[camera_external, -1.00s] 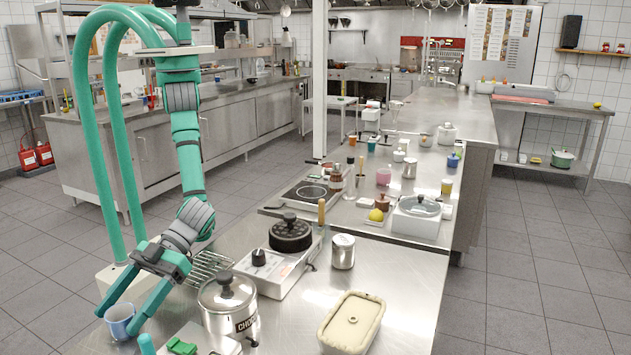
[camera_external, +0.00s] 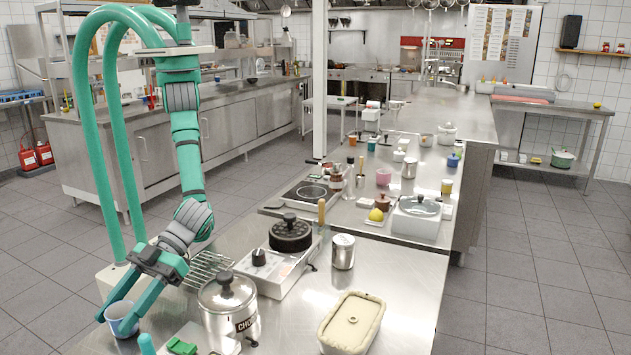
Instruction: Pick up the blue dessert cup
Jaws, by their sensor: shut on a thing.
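The blue dessert cup (camera_external: 117,311) is at the lower left of the external view, at the left edge of the steel counter (camera_external: 290,335). It is light blue and looks slightly tilted. My gripper (camera_external: 124,315) reaches down from above with one green finger on each side of the cup. Its fingers are shut on the cup. The lower part of the cup is partly covered by a finger, and I cannot tell whether it touches the counter.
A lidded steel pot (camera_external: 228,303) stands right of the cup. A green item (camera_external: 182,346) lies in front of it. A cream container (camera_external: 351,322) stands at the front right.

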